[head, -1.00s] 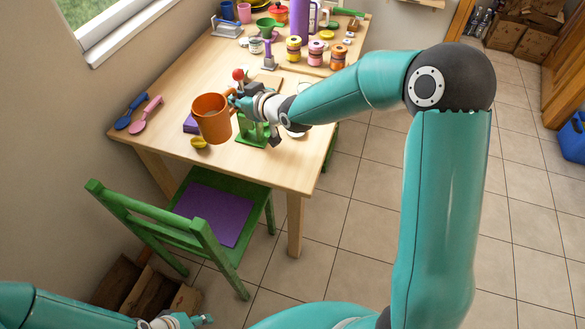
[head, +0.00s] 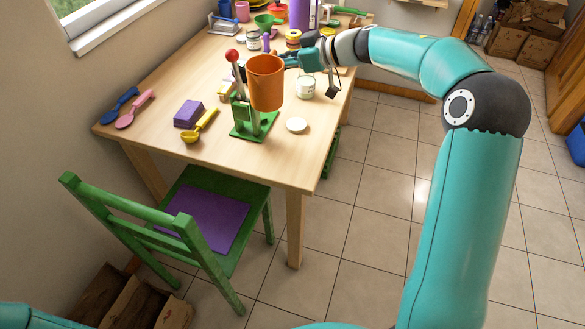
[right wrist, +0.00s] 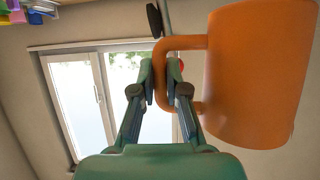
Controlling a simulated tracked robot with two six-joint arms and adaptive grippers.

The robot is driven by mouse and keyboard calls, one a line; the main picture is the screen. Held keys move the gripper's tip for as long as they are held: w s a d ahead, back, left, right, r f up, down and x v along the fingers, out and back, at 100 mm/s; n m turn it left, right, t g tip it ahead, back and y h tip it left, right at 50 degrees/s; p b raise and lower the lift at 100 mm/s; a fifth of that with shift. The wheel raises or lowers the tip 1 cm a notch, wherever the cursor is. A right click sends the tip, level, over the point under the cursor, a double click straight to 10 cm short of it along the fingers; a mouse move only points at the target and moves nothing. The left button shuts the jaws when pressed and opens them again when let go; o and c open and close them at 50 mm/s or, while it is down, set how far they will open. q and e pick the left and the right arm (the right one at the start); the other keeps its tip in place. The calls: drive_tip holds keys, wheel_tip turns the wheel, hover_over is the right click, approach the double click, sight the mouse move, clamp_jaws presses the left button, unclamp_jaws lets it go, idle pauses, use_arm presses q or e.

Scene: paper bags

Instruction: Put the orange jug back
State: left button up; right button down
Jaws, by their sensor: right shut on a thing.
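The orange jug (head: 266,85) is upright in the head view, in front of the green stand with a red-knobbed lever (head: 240,128), and looks held above the table. My right gripper (head: 290,61) comes from the right and is shut on the jug's handle. In the right wrist view the jug (right wrist: 262,75) fills the right side, its handle between the fingers of my right gripper (right wrist: 162,80). The jug hides part of the stand. My left gripper is out of view.
The wooden table (head: 240,165) holds a white jar (head: 306,88), a white lid (head: 296,125), a yellow scoop (head: 200,126) and a purple block (head: 188,113). Jars and kitchen things crowd its back. A green chair (head: 130,222) stands at the front. The table's front strip is clear.

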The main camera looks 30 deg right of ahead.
drive_tip(key=s+d+f+m+t+h+b, duration=0.1)
drive_tip(key=d+f+b, duration=0.1)
drive_tip(key=d, duration=0.5)
wheel_tip(320, 180, down, 19)
drive_tip(key=b, duration=0.7)
drive_tip(key=shift+a, duration=0.15)
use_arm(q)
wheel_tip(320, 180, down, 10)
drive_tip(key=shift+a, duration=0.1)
use_arm(e)
drive_tip(key=c, duration=1.6)
unclamp_jaws()
drive_tip(key=shift+f, duration=0.15)
drive_tip(key=o, duration=0.4)
drive_tip(key=shift+s, duration=0.1)
